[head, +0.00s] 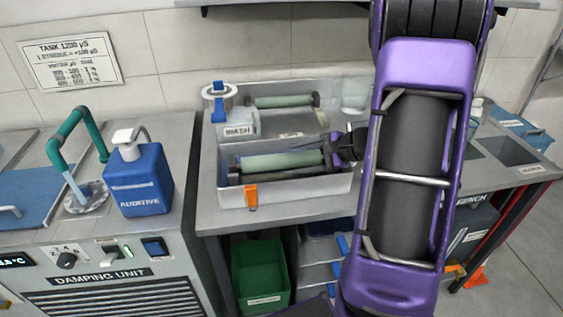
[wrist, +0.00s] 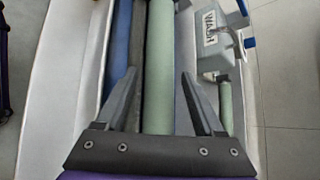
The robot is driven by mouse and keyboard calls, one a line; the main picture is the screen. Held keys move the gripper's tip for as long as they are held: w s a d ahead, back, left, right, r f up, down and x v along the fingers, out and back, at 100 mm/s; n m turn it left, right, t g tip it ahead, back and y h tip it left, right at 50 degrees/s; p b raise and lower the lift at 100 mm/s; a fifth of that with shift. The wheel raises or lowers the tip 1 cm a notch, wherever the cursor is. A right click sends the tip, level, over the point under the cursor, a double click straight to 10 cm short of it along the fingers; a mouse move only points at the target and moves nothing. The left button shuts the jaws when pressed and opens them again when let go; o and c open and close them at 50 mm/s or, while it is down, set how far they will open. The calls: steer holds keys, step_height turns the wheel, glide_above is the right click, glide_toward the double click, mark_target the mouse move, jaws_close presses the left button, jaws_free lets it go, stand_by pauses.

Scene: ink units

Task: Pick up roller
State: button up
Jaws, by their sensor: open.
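A pale green roller (head: 285,161) lies lengthwise in the front grey tray (head: 310,187) on the bench, with a dark roller (wrist: 136,70) beside it. In the wrist view the green roller (wrist: 158,75) runs between the two fingers of my gripper (wrist: 158,78). The fingers are open, one on each side; I cannot tell whether they touch it. In the head view my gripper (head: 333,150) is at the tray's right end, and my arm hides part of the bench behind it. A second green roller (head: 284,101) sits further back.
A box labelled WASH (head: 240,127) stands behind the front tray. An orange clip (head: 251,196) sits on the tray's front wall. A blue ADDITIVE bottle (head: 139,180) and green pipe (head: 70,130) stand left on the damping unit. A green bin (head: 260,270) is below.

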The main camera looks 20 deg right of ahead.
mark_target(289, 159)
steer(key=x, duration=0.4)
steer(key=shift+a, duration=0.3)
jaws_close()
